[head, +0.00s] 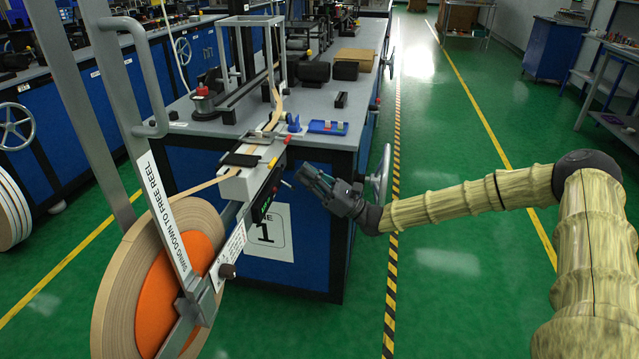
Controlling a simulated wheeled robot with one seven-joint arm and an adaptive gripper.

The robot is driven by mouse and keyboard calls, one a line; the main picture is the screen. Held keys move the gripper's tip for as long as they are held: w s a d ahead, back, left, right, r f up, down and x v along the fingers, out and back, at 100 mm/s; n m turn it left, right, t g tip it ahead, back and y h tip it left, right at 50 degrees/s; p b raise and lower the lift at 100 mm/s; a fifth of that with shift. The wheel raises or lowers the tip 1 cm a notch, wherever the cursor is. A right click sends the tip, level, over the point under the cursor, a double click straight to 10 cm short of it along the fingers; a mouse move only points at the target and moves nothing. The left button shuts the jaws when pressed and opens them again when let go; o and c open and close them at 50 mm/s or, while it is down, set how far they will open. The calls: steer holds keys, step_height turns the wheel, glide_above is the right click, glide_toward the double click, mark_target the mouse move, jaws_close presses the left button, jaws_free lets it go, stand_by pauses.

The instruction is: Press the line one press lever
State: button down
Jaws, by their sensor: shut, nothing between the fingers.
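The line one bench (330,270) stands in the middle, with a sign (268,232) showing a large 1 on its blue front. I cannot tell for certain which part is the press lever. A long grey handled bar (165,200) labelled "SWING DOWN TO FREE REEL" crosses the tape reel (135,290). My gripper (302,173) is shut and empty, in front of the bench, just right of the guide head. Contact with anything is not clear.
A handwheel (382,175) sticks out from the bench's right side. A blue tray (327,127) and black blocks (314,71) lie on the bench top. Green floor (450,240) with a striped line is free to the right. A blue cabinet (553,48) stands far right.

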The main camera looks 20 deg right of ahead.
step_height(320, 180, up, 6)
steer(key=w+a, duration=0.1)
steer(key=a, duration=0.1)
steer(key=shift+w+a+f, duration=0.25)
steer(key=shift+w+a, duration=0.05)
steer(key=shift+w, duration=0.1)
steer(key=shift+r, duration=0.15)
